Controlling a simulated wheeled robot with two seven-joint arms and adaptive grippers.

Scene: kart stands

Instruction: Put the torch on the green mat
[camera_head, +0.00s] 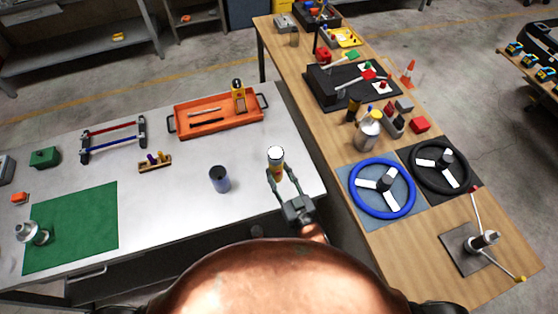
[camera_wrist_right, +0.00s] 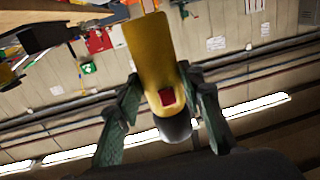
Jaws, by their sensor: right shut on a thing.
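The torch (camera_head: 275,155) is held upright in my right gripper (camera_head: 280,179), its pale round end up, above the right part of the grey table. In the right wrist view the torch (camera_wrist_right: 150,58) is yellow with a red button and a dark end, and it sits between both fingers of the right gripper (camera_wrist_right: 160,105). The green mat (camera_head: 85,225) lies flat at the table's left front, well left of the torch. A silver metal part (camera_head: 33,233) stands on the mat's left edge. My left gripper is not in view.
A dark blue cup (camera_head: 219,179) stands between torch and mat. A small wooden holder (camera_head: 155,163), a red-and-blue rack (camera_head: 112,138) and an orange tray (camera_head: 190,118) lie behind. The right half of the mat is clear. A wooden bench (camera_head: 330,140) with steering wheels stands at right.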

